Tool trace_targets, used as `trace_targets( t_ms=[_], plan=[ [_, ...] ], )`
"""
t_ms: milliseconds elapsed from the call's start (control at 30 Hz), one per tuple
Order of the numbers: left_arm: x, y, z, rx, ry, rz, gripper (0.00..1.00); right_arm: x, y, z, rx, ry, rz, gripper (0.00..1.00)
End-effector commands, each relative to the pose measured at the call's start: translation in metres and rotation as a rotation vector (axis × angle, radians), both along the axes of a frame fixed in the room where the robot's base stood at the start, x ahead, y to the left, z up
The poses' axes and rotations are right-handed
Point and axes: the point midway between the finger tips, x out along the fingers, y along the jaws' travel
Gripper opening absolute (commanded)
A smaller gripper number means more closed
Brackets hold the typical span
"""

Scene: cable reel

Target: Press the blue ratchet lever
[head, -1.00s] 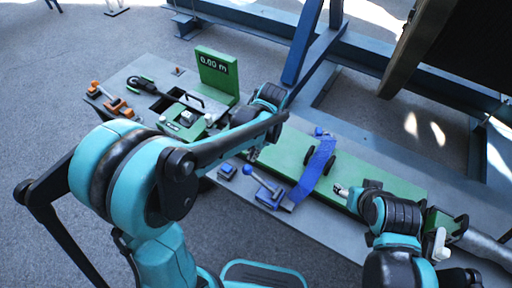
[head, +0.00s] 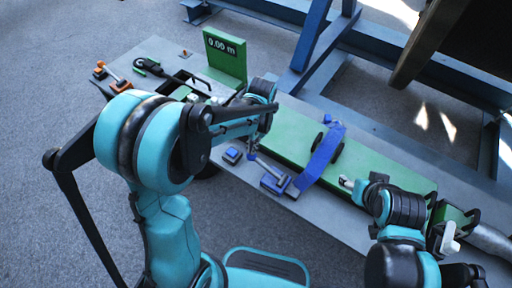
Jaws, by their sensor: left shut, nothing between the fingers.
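The blue ratchet lever (head: 267,169) is a grey bar with a blue knob, tilted up from a blue ratchet block (head: 275,184) at the bench's near edge. A blue strap (head: 321,158) runs from the block across the green bed. My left gripper (head: 253,144) hangs below its wrist, shut and empty, close to the lever's knob; I cannot tell if they touch. It is small and partly hidden by my arm. My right gripper (head: 346,183) is over the green bed, right of the strap; its jaw state is unclear.
A green display panel (head: 225,57) reads 0.00 m. A small blue block (head: 232,155) sits left of the lever. Orange clamps (head: 112,78) and a black-and-green tool (head: 149,67) lie at the far left. A blue steel frame (head: 310,62) stands behind the bench.

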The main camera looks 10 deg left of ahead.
Motion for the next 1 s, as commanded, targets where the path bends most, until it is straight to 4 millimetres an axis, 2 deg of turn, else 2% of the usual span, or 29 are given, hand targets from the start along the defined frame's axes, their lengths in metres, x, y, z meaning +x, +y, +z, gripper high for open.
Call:
trace_targets(
  t_ms=[33, 200, 633, 767, 867, 1000],
  plan=[
    [0.003, 0.007, -0.019, 0.000, 0.000, 0.003, 0.00, 0.000, 0.000, -0.015, 0.000, 0.000, 0.000, 0.58],
    [0.006, 0.017, -0.041, 0.003, -0.001, 0.000, 0.00, 0.000, 0.000, -0.030, 0.000, 0.000, 0.000, 0.58],
    [0.006, 0.020, -0.043, 0.005, -0.001, 0.000, 0.00, 0.000, 0.000, -0.030, 0.000, 0.000, 0.000, 0.58],
    [0.007, 0.020, -0.035, 0.005, -0.001, 0.001, 0.00, 0.000, 0.000, -0.023, 0.000, 0.000, 0.000, 0.58],
    [0.010, 0.020, -0.019, 0.005, -0.002, -0.001, 0.00, 0.000, 0.000, -0.011, 0.000, 0.000, 0.000, 0.58],
    [0.016, 0.021, 0.013, 0.004, -0.003, -0.001, 0.00, 0.000, 0.000, 0.009, 0.000, 0.000, 0.000, 0.58]
  ],
)
